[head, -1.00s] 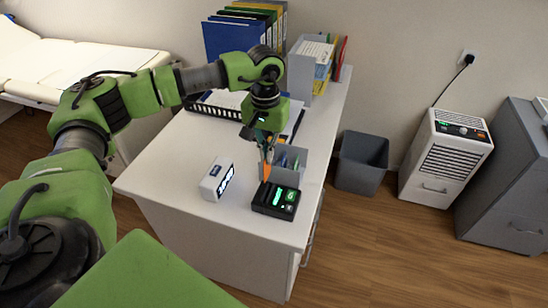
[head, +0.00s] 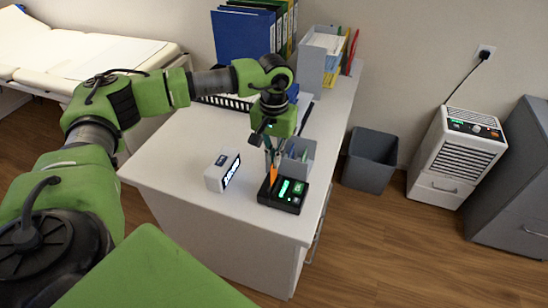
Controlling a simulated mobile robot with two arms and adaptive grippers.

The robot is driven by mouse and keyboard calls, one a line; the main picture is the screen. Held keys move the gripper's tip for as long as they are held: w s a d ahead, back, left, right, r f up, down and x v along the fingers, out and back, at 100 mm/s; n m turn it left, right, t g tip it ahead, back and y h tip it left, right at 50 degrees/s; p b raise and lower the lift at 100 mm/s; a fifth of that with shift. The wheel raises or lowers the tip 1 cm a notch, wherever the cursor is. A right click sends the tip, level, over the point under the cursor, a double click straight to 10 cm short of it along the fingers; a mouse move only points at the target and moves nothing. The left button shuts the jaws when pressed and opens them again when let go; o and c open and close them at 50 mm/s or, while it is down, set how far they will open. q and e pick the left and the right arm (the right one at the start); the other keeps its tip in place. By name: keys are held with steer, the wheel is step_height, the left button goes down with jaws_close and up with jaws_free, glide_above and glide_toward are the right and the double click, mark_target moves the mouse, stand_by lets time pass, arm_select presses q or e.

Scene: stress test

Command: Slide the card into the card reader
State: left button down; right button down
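The card reader (head: 283,194) is a small black box with lit green panels, lying near the front right of the white desk. An orange card (head: 273,174) stands upright at the left back part of the reader. Its lower edge meets or overlaps the reader; I cannot tell whether it is in the slot. My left gripper (head: 271,155) is directly above, pointing down, with its fingers shut on the card's upper part. My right gripper is not in view.
A white digital clock (head: 222,171) stands left of the reader. A grey pen holder (head: 298,160) is close behind it. Binders (head: 245,36) and a grey file holder (head: 318,62) stand at the back. A grey bin (head: 371,160) is on the floor right of the desk.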

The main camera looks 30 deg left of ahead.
mark_target(274, 171)
arm_select(q)
steer(key=shift+f, duration=0.1)
steer(key=shift+f+b, duration=1.9)
steer(key=shift+f, duration=0.5)
steer(key=c, duration=2.2)
jaws_free()
